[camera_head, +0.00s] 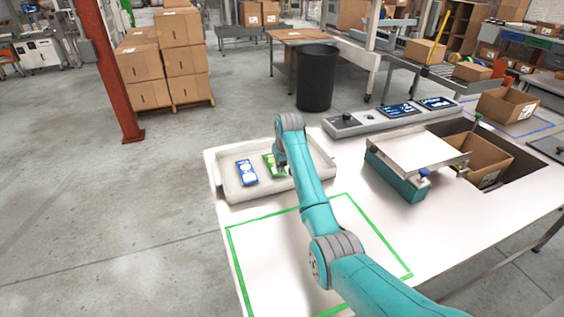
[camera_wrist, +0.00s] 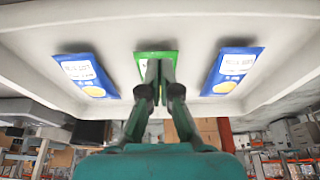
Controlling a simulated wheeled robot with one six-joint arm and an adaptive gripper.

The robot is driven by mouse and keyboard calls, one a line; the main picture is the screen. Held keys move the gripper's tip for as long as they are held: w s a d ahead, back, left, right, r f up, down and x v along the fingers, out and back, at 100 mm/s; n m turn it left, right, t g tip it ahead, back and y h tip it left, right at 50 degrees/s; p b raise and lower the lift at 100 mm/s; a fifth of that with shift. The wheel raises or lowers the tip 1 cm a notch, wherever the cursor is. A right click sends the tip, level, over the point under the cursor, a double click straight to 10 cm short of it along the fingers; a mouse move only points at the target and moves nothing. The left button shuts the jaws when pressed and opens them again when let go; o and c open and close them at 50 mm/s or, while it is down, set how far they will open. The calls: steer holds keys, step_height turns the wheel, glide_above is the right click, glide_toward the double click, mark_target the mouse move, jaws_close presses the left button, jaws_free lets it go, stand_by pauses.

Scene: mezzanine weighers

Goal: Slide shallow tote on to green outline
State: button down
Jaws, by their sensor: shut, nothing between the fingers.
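The shallow tote (camera_head: 232,194) is a pale, low-walled tray on the white table. It sits beyond the far edge of the green outline (camera_head: 236,258), with a narrow strip of bare table between. In the head view a blue packet (camera_head: 246,172) and a green packet (camera_head: 268,160) lie in it. The wrist view shows the green packet (camera_wrist: 143,62) between two blue packets (camera_wrist: 87,76), (camera_wrist: 231,72). My gripper (camera_wrist: 160,66) is shut and empty, its fingertips over the green packet inside the tote; contact is unclear. My arm hides part of the tote and outline.
A bench scale (camera_head: 415,152) stands on the table to the right, near an open carton (camera_head: 490,165) in a recess. A control panel (camera_head: 385,117) runs along the table's back edge. A black bin (camera_head: 316,80) stands behind. Table inside the outline looks clear where visible.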

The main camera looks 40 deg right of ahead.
steer(key=shift+x, duration=0.8)
steer(key=shift+s+a, duration=0.3)
steer(key=shift+s, duration=0.65)
steer(key=shift+s+a, duration=0.25)
steer(key=shift+s, duration=0.75)
